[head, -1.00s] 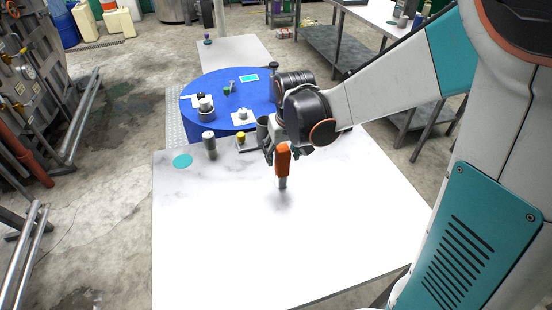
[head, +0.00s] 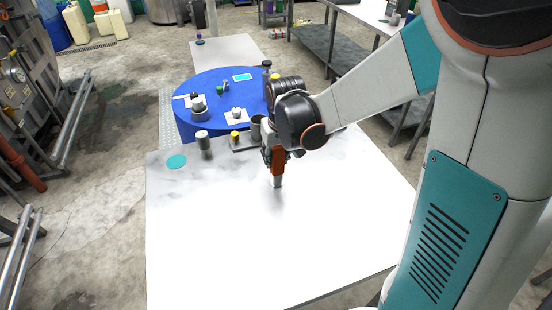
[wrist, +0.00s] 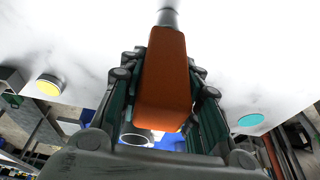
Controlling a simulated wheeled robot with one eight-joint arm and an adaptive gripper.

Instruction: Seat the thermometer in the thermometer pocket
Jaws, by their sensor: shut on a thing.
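My gripper (head: 274,158) is shut on an orange block-like body with a grey metal stem, which I take to be the thermometer (head: 278,167). It hangs roughly upright, stem down, over the white table (head: 200,240). Whether the stem tip touches the table cannot be told. In the wrist view the thermometer's orange body (wrist: 167,75) lies between the fingers, and its stem runs out past the top edge. I cannot tell which thing is the thermometer pocket. A dark open cylinder (head: 256,126) stands behind my gripper, partly hidden by it.
A blue round table (head: 190,88) with several small items stands beyond. The white table's front and middle are clear.

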